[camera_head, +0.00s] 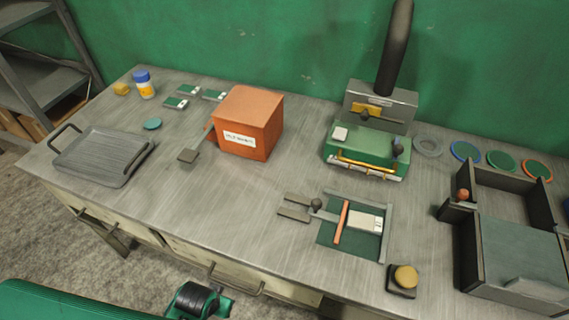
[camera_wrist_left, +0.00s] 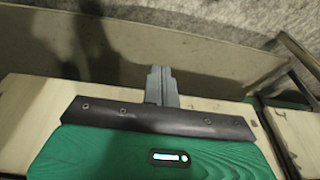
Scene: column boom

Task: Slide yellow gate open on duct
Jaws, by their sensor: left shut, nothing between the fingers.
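The duct is a black pipe (camera_head: 394,50) rising from a grey metal housing (camera_head: 402,112) at the back of the bench, right of centre in the head view. The yellow gate (camera_head: 364,110) is a small piece on the housing's front face. How far it is open is too small to tell. In the left wrist view my left gripper (camera_wrist_left: 161,72) is shut and empty. It is over the floor and a pale cabinet surface, with neither gate nor duct in that view. My right gripper is not in view.
A green machine (camera_head: 368,147) with a yellow front bar stands directly before the duct housing. An orange box (camera_head: 250,123) stands to its left, and a grey tray (camera_head: 102,157) lies far left. A dark-walled box (camera_head: 512,256) occupies the right.

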